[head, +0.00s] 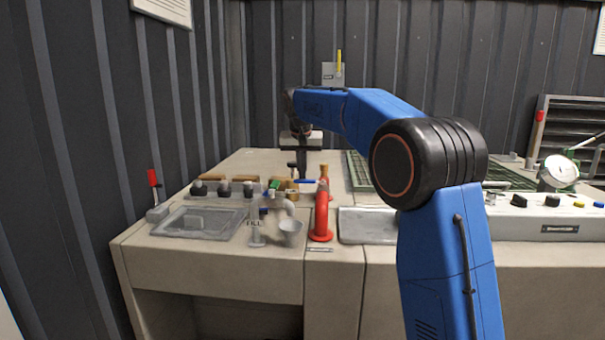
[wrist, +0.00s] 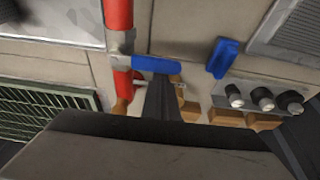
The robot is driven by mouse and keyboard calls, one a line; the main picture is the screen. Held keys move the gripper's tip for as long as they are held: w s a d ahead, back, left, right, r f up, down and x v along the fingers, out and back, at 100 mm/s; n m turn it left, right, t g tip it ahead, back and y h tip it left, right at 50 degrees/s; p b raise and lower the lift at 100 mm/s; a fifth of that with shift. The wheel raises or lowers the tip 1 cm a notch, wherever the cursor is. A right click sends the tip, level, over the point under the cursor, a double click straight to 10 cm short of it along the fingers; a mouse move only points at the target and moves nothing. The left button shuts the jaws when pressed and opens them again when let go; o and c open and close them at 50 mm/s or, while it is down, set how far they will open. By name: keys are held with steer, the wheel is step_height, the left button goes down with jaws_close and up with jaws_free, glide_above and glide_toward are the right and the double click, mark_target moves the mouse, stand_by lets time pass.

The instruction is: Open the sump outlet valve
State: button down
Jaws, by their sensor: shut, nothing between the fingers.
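No readable label marks the sump outlet valve. A blue lever (head: 305,181) sits at the red standpipe (head: 321,212) on the bench. In the wrist view the blue lever (wrist: 157,64) sticks out sideways from the red pipe (wrist: 118,40). My gripper (head: 292,166) points down over the bench just behind the lever. In the wrist view the dark fingers of my gripper (wrist: 163,88) are together and empty. Their tips are right beside the blue lever; I cannot tell whether they touch it. A second blue handle (wrist: 222,57) lies to the right, apart from the fingers.
Several black knobs (head: 223,188) stand left of the gripper, with wooden blocks (head: 243,178) behind. A basin (head: 197,223) with a red-tipped lever (head: 153,178) is at left. Green grating (wrist: 40,113) lies beyond the pipe.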

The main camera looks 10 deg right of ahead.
mark_target(318, 181)
steer(key=shift+s, duration=0.1)
steer(key=s+n, duration=0.1)
steer(key=n, duration=0.1)
steer(key=s+a+n+y, duration=0.1)
steer(key=n, duration=0.1)
steer(key=shift+s+y, duration=0.25)
steer(key=shift+y, duration=0.05)
steer(key=shift+s+d+n+g+y, duration=0.25)
steer(key=shift+s+d+n+y, duration=0.3)
steer(key=shift+s+n, duration=1)
steer(key=shift+s+d+n+g+y, duration=0.35)
steer(key=shift+s+d+n, duration=0.45)
steer(key=shift+n, duration=1.4)
steer(key=shift+s+d+n+g+y, duration=0.2)
steer(key=shift+s+d+n+y, duration=0.3)
steer(key=shift+s+n, duration=1.1)
steer(key=shift+w+n, duration=0.25)
